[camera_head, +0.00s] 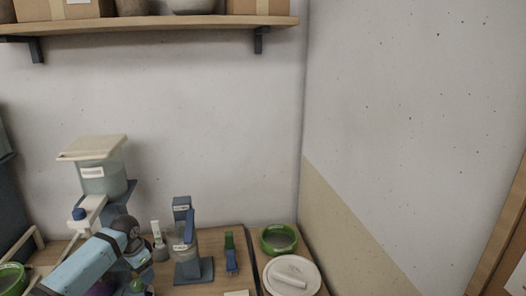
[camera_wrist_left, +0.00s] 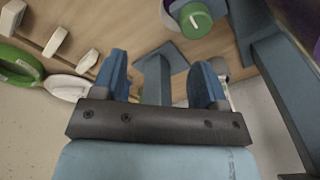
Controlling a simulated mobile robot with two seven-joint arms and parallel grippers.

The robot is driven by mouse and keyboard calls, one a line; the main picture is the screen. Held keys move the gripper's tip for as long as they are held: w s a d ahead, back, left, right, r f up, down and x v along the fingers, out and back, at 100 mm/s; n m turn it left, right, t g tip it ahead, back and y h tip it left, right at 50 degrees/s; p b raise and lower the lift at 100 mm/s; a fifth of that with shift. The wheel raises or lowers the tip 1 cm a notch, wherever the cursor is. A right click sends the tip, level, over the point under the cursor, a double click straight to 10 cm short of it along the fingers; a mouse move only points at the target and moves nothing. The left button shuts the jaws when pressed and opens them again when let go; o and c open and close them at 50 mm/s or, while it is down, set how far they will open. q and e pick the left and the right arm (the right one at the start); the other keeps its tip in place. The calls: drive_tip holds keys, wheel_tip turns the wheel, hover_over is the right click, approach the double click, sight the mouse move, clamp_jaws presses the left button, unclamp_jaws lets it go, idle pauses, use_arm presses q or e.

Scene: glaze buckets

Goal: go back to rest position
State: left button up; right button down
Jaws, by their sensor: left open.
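My left arm comes in from the lower left in the head view, and its gripper is mostly hidden there behind the wrist. In the left wrist view my left gripper (camera_wrist_left: 160,78) has its two blue fingers well apart. No held thing shows between them; a blue-grey stand part (camera_wrist_left: 153,80) appears beyond the gap. My right gripper is in neither view.
A lidded bucket (camera_head: 103,181) stands on a blue-grey stand behind my arm. A green cap (camera_wrist_left: 195,20) is near the gripper. A shelf (camera_head: 150,24) hangs above.

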use_arm(q)
drive_tip(key=s+d+f+t, duration=0.1)
drive_tip(key=s+d+f, duration=0.4)
drive_tip(key=s+d+f+t+h, duration=0.1)
drive_tip(key=s+d+f, duration=0.3)
drive_tip(key=s+f, duration=0.1)
drive_tip(key=s+d+f+t+h, duration=0.1)
drive_tip(key=s+d+f+t, duration=0.1)
drive_tip(key=s+d+f, duration=0.3)
drive_tip(key=shift+d+f+n+p, duration=0.1)
drive_tip(key=shift+d+n+p, duration=0.2)
drive_tip(key=shift+d+p, duration=0.1)
drive_tip(key=s+d+r+n+t, duration=0.1)
drive_tip(key=s+d+t, duration=0.1)
drive_tip(key=s, duration=0.8)
drive_tip(key=s+d+r+n+t+h, duration=0.1)
drive_tip(key=s+t, duration=0.3)
drive_tip(key=s, duration=0.7)
drive_tip(key=shift+d+r+n+p, duration=0.4)
drive_tip(key=shift+d+r+n, duration=0.2)
drive_tip(key=shift+d, duration=0.3)
